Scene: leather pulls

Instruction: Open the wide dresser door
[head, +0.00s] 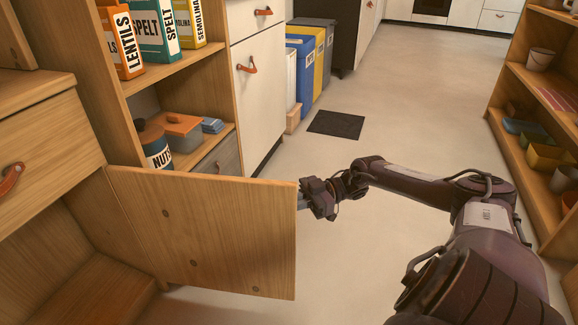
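The wide dresser door (215,235) is wooden and stands swung well out from the dresser (75,130). Its inner face, with several dark screw spots, is toward me, and its outer face and pull are hidden. The open compartment (105,285) shows to its left. My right gripper (304,200) is at the door's free edge, with its fingers partly hidden behind the door. I cannot tell whether it touches or grips anything. My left gripper is not in view.
A drawer with a leather pull (10,178) is above the compartment. Shelves behind the door hold food boxes (155,30) and a nuts tin (155,147). A dark mat (336,124) lies on the floor. An open shelf unit (535,90) stands at right. The middle floor is clear.

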